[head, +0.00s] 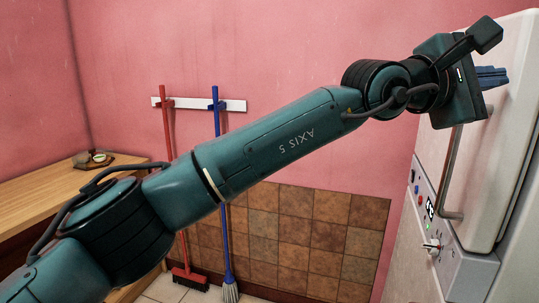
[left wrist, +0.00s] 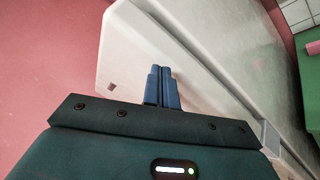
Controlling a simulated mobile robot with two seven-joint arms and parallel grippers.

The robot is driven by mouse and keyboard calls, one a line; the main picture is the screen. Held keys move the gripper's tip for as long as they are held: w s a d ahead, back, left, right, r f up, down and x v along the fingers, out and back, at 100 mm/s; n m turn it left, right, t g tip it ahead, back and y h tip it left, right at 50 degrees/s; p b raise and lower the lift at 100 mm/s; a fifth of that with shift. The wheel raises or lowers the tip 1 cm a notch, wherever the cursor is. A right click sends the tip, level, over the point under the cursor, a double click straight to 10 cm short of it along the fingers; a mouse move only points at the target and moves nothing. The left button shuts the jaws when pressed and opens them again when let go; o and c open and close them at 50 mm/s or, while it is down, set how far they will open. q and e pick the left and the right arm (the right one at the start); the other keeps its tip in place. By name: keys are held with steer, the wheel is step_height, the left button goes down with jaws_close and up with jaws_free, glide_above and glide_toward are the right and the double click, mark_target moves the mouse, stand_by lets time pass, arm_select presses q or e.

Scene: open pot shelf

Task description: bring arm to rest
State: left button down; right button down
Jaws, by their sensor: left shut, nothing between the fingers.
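My left arm reaches across the head view from the lower left to the upper right, raised and stretched out. My left gripper (head: 503,77) is at its end, with blue fingers shut and nothing between them. In the head view it overlaps the upper part of a white appliance (head: 515,130); I cannot tell whether it touches it. In the left wrist view the shut blue fingers (left wrist: 162,86) point at the white surface of the appliance (left wrist: 222,60). My right gripper is in neither view.
The appliance has a vertical metal handle (head: 453,170) and a control panel (head: 435,222) below the gripper. A red broom (head: 167,130) and a blue mop (head: 217,130) hang on a white wall rail (head: 238,106). A wooden counter (head: 40,200) stands at the left.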

arm_select(q)
steer(key=w+a+f+m+t+y+p, duration=0.15)
steer(key=w+a+f+m+t, duration=0.3)
steer(key=a+f+m, duration=0.5)
steer(key=w+a+f+m+t+y+p, duration=0.1)
steer(key=w+a+f+m+t+y, duration=0.3)
steer(key=a+f+m, duration=0.6)
steer(key=w+a+f+m+t+p, duration=0.1)
steer(key=w+a+f+m+t, duration=0.2)
steer(key=a+f+m+t, duration=0.6)
steer(key=s+a+f+n+g+y+p, duration=0.1)
steer(key=s+a+f+n+g+y, duration=0.3)
steer(key=f, duration=0.5)
steer(key=s+a+f+n+g+y, duration=0.2)
steer(key=s+a+f+n+y, duration=0.25)
steer(key=a+f+n, duration=0.35)
steer(key=s+a+f+n+g, duration=0.2)
steer(key=s+f, duration=0.3)
steer(key=s, duration=0.3)
steer(key=s+a+f+n+g+y+p, duration=0.1)
steer(key=s+a+f+n, duration=0.3)
steer(key=s, duration=0.4)
steer(key=shift+s+a+f+g, duration=0.25)
steer(key=shift+a+f+g, duration=0.45)
steer(key=shift+a+g, duration=0.1)
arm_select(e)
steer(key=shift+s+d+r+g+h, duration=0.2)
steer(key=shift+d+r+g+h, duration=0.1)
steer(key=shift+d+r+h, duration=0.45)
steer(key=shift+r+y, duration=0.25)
